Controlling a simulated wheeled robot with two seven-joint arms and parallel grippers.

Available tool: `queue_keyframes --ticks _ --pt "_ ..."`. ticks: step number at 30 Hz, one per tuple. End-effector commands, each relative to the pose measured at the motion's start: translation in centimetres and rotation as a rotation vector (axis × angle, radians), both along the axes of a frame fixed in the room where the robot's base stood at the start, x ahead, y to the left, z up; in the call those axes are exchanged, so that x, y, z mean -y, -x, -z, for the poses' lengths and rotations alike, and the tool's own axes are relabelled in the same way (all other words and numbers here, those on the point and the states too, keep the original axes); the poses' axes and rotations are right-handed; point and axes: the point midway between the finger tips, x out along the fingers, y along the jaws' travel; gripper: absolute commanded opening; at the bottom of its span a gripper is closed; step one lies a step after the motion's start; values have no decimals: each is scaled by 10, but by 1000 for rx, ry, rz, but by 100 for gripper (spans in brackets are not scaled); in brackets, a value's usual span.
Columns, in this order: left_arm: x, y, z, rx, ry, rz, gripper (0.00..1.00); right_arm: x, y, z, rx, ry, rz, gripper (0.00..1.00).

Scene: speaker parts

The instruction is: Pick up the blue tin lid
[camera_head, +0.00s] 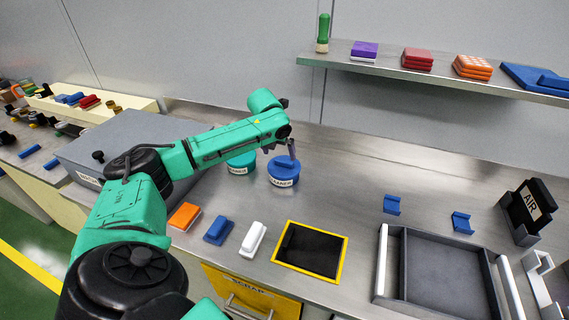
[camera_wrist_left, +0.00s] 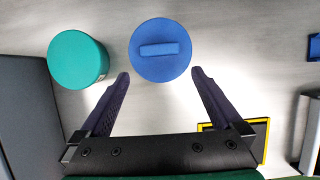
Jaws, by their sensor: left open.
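The blue tin lid (camera_head: 284,164) sits on a labelled blue tin (camera_head: 283,180) on the steel bench. In the left wrist view the lid (camera_wrist_left: 160,49) is a round blue disc with a raised bar handle across its top. My left gripper (camera_head: 291,150) is just above the lid in the head view. In the left wrist view my left gripper (camera_wrist_left: 160,73) is open, its two dark fingers pointing toward the lid with nothing between the tips except the lid's near edge beyond. My right gripper does not show.
A teal tin (camera_head: 240,163) stands close to the left of the blue tin. A yellow-framed opening (camera_head: 342,262) and a grey tray (camera_head: 387,262) lie nearer the front. A grey box (camera_head: 122,134) stands left. Shelf (camera_head: 430,79) at the back. Bench right of the tin is clear.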

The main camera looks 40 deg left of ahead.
Motion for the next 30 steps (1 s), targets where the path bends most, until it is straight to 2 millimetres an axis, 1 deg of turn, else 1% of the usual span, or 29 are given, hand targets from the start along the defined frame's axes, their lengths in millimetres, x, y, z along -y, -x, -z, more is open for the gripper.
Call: queue_keyframes --ticks 2,4,10,13,15,20,21,23,24,25,26,30 --pt "-1 -5 11 -1 2 -1 100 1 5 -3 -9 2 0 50" --pt "-2 -9 18 0 1 -1 100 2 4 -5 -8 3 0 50" --pt "-8 -26 44 0 2 -1 100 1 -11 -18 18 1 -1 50" --pt "-10 -31 60 0 1 -1 100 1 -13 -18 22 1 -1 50" --pt "-11 -32 63 1 0 0 100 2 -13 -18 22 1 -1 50" --pt "-11 -32 64 2 -1 0 100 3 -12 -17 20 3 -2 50" --pt "-11 -32 64 1 0 0 85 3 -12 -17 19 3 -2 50" --pt "-11 -32 64 1 0 0 62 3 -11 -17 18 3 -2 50" --pt "-11 -32 64 1 0 0 46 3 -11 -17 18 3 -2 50" --pt "-11 -32 64 1 0 0 35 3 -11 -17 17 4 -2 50" --pt "-11 -32 63 2 -1 0 31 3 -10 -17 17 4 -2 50" --pt "-11 -32 63 2 -1 0 31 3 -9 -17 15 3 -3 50"
